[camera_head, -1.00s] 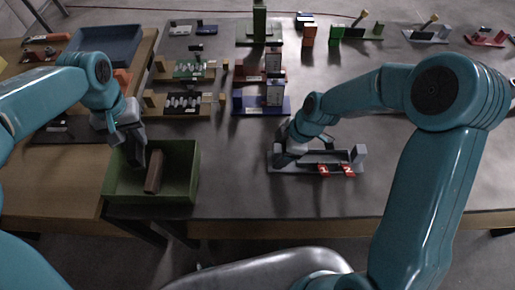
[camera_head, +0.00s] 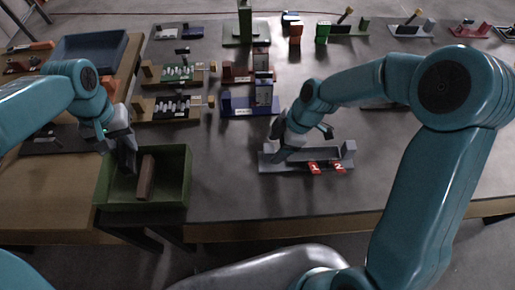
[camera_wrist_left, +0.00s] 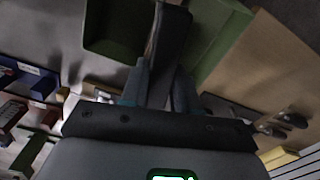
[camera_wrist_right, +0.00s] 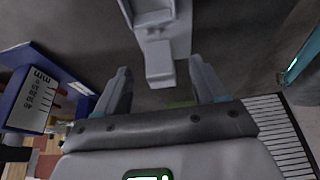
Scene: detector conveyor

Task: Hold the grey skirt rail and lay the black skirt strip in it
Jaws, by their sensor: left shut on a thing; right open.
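The grey skirt rail (camera_head: 306,160) lies on the dark table, with red tags marked 1 and 2 along its front edge. My right gripper (camera_head: 279,152) is open over the rail's left end. In the right wrist view its spread fingers (camera_wrist_right: 162,88) are on either side of a grey end piece of the rail (camera_wrist_right: 160,62). My left gripper (camera_head: 130,160) is at the left part of the green bin (camera_head: 188,180). In the left wrist view its fingers (camera_wrist_left: 160,88) are shut on a dark bar (camera_wrist_left: 170,45), which appears to be the black skirt strip; its far end is cut off.
A blue fixture (camera_head: 250,107) stands behind the rail, with other fixtures behind and left. A blue tray (camera_head: 88,48) is at back left. The table right of the rail is partly hidden by my arm.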

